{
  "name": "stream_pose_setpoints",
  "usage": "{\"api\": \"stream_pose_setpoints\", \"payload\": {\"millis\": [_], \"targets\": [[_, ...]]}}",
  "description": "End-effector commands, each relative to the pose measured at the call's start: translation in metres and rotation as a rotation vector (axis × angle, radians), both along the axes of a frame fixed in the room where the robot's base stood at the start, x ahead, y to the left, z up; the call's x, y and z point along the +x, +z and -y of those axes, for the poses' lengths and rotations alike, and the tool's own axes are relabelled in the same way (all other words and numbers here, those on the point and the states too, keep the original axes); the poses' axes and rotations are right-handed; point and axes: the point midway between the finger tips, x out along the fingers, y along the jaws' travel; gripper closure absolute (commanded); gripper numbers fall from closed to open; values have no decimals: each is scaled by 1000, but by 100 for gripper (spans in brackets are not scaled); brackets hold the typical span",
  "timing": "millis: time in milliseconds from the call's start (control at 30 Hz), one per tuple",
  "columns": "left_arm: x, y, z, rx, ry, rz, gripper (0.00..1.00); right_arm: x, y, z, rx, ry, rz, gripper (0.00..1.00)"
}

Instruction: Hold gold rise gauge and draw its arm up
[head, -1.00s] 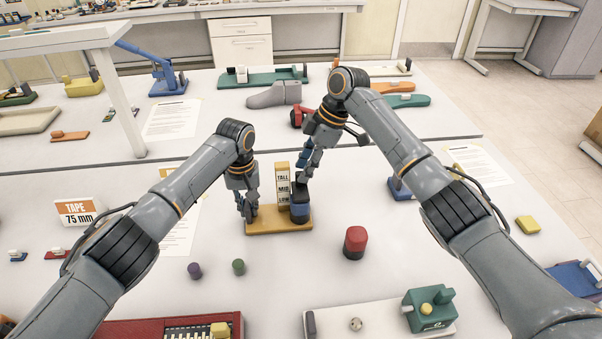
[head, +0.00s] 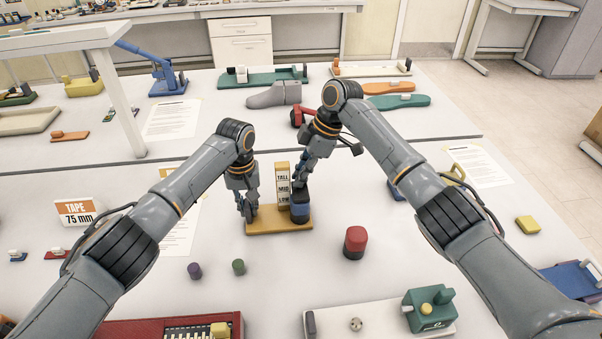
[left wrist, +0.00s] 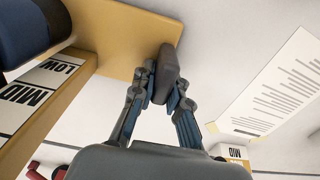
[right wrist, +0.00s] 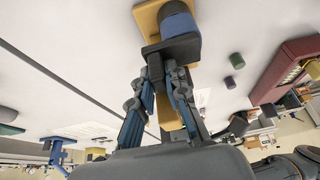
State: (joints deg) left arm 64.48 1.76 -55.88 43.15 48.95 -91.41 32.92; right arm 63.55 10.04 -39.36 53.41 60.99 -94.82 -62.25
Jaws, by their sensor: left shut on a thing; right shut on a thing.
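The gold rise gauge (head: 265,225) stands upright on the near table, with a post (head: 282,172) marked TALL, MID and LOW. A blue cylinder (head: 300,213) sits on its base right of the post, under the gauge's dark arm (right wrist: 168,45). My left gripper (head: 247,207) is shut on a dark upright grip (left wrist: 166,74) at the base's left end. My right gripper (head: 301,184) comes from above and is shut on the dark arm beside the post. Its fingers partly hide the arm in the head view.
A red cylinder with a dark base (head: 355,242) stands right of the gauge. Small purple (head: 195,270) and green (head: 238,267) cylinders stand in front. A TAPE 75 mm sign (head: 77,212) is at left. A white board with a green block (head: 430,309) lies at front right.

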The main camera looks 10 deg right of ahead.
Motion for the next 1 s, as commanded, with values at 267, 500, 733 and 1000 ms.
{"api": "stream_pose_setpoints", "payload": {"millis": [267,500,733,1000], "targets": [[0,-1,0,1,0,-1,100,1,28,0,2,0,3,100],[0,-1,0,1,0,-2,100,1,28,0,2,-1,2,100],[0,-1,0,1,0,-2,100,0,28,0,1,-1,1,62],[0,-1,0,0,0,-1,100,1,31,2,1,-1,2,62]]}}
